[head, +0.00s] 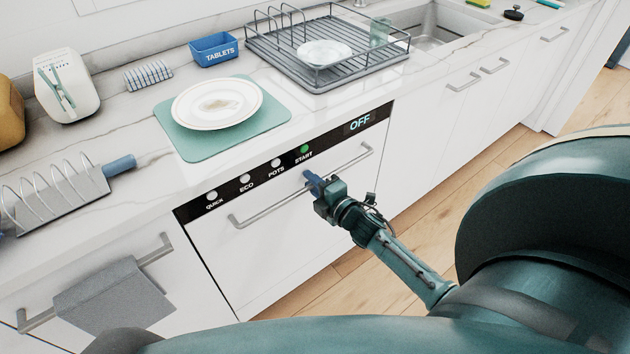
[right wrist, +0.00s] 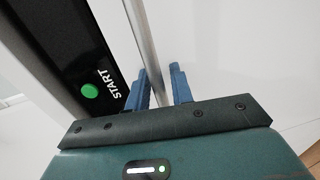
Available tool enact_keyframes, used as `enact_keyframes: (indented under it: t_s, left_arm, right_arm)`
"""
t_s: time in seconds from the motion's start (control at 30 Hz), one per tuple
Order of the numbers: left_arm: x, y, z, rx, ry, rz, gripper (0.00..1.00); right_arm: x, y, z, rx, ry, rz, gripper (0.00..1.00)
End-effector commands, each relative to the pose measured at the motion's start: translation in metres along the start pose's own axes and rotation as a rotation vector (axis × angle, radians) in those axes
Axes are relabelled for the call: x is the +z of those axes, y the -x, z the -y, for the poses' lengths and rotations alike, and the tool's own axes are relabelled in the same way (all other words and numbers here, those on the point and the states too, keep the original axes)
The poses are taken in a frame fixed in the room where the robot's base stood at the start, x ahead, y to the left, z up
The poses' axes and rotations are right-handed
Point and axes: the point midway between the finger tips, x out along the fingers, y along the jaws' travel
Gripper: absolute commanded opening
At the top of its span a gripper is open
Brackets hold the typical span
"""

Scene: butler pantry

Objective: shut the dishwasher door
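The dishwasher door (head: 284,243) is a white front under the counter, with a black control strip (head: 258,172) and a long metal handle (head: 262,208). It stands upright and looks shut or nearly so; a dark line shows along its left edge. I cannot tell whether it is fully flush. My right gripper (head: 308,180) is at the handle, below the green START button. In the right wrist view, its blue fingers (right wrist: 162,88) are apart, with the handle bar (right wrist: 149,50) running between them and a small gap at the right finger. My left gripper is out of view.
A plate (head: 217,103) on a green mat (head: 199,151), a blue TABLETS box (head: 214,50) and a dish rack (head: 330,75) stand on the counter. A grey towel (head: 113,295) hangs from a handle at left. Wooden floor (head: 440,222) is clear beyond my arm.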

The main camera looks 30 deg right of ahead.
Motion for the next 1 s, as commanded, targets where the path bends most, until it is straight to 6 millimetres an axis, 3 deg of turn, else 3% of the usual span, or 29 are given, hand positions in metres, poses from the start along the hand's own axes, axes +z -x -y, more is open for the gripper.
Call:
enact_keyframes:
  t_s: [0.03,0.17,0.5,0.7,1.0]
  left_arm:
    - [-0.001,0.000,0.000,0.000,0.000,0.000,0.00]
    - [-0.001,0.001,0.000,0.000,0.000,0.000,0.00]
    - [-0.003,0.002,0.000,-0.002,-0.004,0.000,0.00]
    - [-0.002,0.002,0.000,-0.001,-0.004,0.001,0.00]
    - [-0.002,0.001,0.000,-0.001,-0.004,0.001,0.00]
  right_arm:
    - [0.000,-0.002,-0.009,0.020,0.001,-0.003,0.29]
    - [0.000,0.010,-0.008,0.016,0.001,-0.002,0.29]
    - [0.000,0.085,-0.002,0.002,0.000,-0.001,0.29]
    - [0.000,0.118,0.000,0.001,-0.001,-0.001,0.29]
    - [0.000,0.132,0.000,0.001,0.000,0.000,0.29]
